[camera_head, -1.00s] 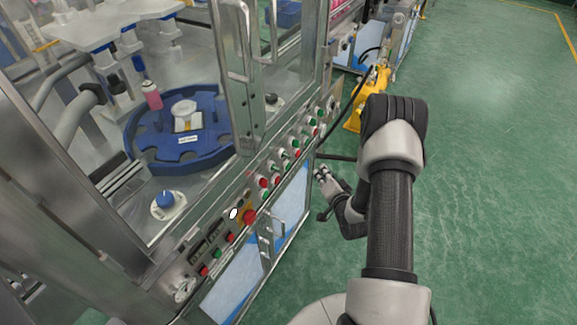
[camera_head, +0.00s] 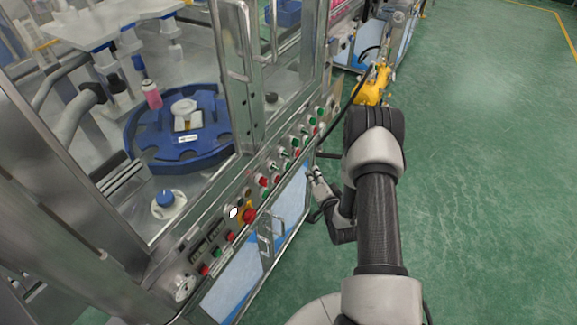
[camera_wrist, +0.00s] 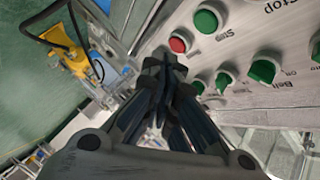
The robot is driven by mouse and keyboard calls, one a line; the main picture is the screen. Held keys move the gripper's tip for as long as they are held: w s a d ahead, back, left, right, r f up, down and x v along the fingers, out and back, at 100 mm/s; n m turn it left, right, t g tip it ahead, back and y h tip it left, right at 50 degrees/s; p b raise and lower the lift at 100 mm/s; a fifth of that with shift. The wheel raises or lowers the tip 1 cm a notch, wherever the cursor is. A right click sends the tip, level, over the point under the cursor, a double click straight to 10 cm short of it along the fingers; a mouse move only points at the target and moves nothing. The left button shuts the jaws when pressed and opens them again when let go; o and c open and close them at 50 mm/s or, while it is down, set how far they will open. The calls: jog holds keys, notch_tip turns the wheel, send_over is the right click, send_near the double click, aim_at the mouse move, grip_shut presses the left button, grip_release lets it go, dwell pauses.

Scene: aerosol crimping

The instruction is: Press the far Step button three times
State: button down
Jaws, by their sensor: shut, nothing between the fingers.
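The steel control panel (camera_head: 272,180) runs along the machine front, with red and green buttons. In the wrist view, a red button (camera_wrist: 180,43) and a green button (camera_wrist: 206,20) sit at the panel's far end. A small label beside the green one seems to read "Step", but it is hard to read. My gripper (camera_wrist: 165,58) is shut and empty. Its tips overlap the view just below the red button; I cannot tell whether they touch the panel. In the head view my gripper (camera_head: 315,172) is low beside the panel's far part.
More green knobs (camera_wrist: 262,71) line the panel to the right in the wrist view. A large red button (camera_head: 249,216) is nearer on the panel. A yellow robot arm (camera_head: 373,86) stands beyond. Open green floor (camera_head: 480,190) lies to the right.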

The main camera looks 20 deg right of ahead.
jog(key=shift+w+a+b, duration=0.2)
jog(key=shift+w+a, duration=0.6)
jog(key=shift+w, duration=0.25)
jog(key=shift+w+a+b, duration=0.15)
jog(key=shift+w+a, duration=0.65)
jog(key=shift+w, duration=0.2)
jog(key=shift+w, duration=0.1)
jog(key=shift+w+a, duration=0.25)
jog(key=shift+w+a+b, duration=0.25)
jog(key=shift+w+b, duration=0.05)
jog(key=shift+b, duration=0.15)
dwell(0.6)
jog(key=shift+s, duration=0.1)
jog(key=shift+s+d, duration=0.5)
jog(key=shift+s, duration=0.05)
jog(key=s+d, duration=0.1)
jog(key=s, duration=0.1)
jog(key=s+d, duration=0.2)
dwell(0.5)
